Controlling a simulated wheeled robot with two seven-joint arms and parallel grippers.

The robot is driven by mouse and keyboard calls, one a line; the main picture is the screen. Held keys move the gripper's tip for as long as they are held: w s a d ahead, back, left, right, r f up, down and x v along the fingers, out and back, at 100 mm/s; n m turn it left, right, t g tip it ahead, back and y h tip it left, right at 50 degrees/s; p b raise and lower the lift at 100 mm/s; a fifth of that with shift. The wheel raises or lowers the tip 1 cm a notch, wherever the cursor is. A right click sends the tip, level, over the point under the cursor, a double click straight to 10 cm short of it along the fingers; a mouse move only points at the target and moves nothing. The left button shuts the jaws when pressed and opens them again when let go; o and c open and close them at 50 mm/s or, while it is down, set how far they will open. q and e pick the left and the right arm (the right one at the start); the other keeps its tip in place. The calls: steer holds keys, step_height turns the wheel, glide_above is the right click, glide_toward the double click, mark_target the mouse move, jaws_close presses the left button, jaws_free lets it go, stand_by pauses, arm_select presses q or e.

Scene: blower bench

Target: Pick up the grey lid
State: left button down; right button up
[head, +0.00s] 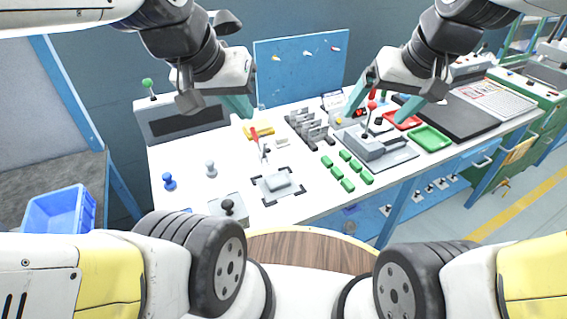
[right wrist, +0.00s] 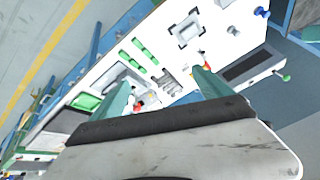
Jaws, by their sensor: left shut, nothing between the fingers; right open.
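A light grey rectangular piece (head: 277,184), which looks like the grey lid, lies inside black corner marks at the front middle of the white bench. It also shows near the top of the right wrist view (right wrist: 188,30). My left gripper (head: 245,108) is shut and empty, above the back of the bench near the yellow piece. My right gripper (head: 395,92) is open and empty above the grey fixture, to the right of and behind the lid. Its two teal fingers stand apart in the right wrist view (right wrist: 165,90). Neither gripper touches the lid.
A red-handled tool (head: 258,140) lies just behind the lid. Several green blocks (head: 348,170) lie to its right, with a grey fixture (head: 375,147) with an upright red-topped lever beyond. A black-knobbed plate (head: 228,207) and blue knob (head: 169,181) are at left.

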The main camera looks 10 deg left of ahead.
steer(key=w+a+f+n+g, duration=0.2)
steer(key=w+a+f, duration=0.4)
steer(key=w+a, duration=0.1)
steer(key=n+g+h, duration=0.3)
glide_above(278, 180)
step_height(278, 180, down, 18)
steer(key=shift+w+d, duration=0.1)
steer(key=shift+d, duration=0.05)
steer(key=f, duration=0.8)
steer(key=shift+a, duration=0.2)
steer(key=c, duration=1.5)
steer(key=shift+r, duration=0.1)
